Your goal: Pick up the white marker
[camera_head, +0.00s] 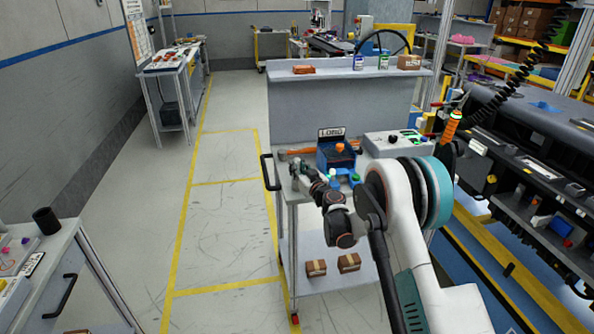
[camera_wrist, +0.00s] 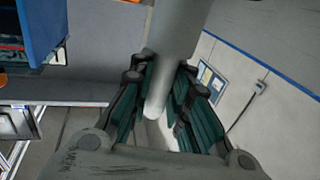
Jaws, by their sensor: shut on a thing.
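The white marker (camera_wrist: 175,35) shows in the wrist view as a pale grey-white rod with a rounded end, running from the top edge down between the fingers. My gripper (camera_wrist: 161,82) has its dark green-padded fingers on both sides of it and is shut on it. In the head view my gripper (camera_head: 291,166) is small, over the left end of the cart's top near its handle. The marker cannot be made out clearly there.
A blue bin (camera_head: 323,160) with a label plate stands on the cart, right of my gripper. A control box (camera_head: 385,146) stands farther right. A raised grey panel (camera_head: 340,108) backs the cart. The floor left of the cart is clear.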

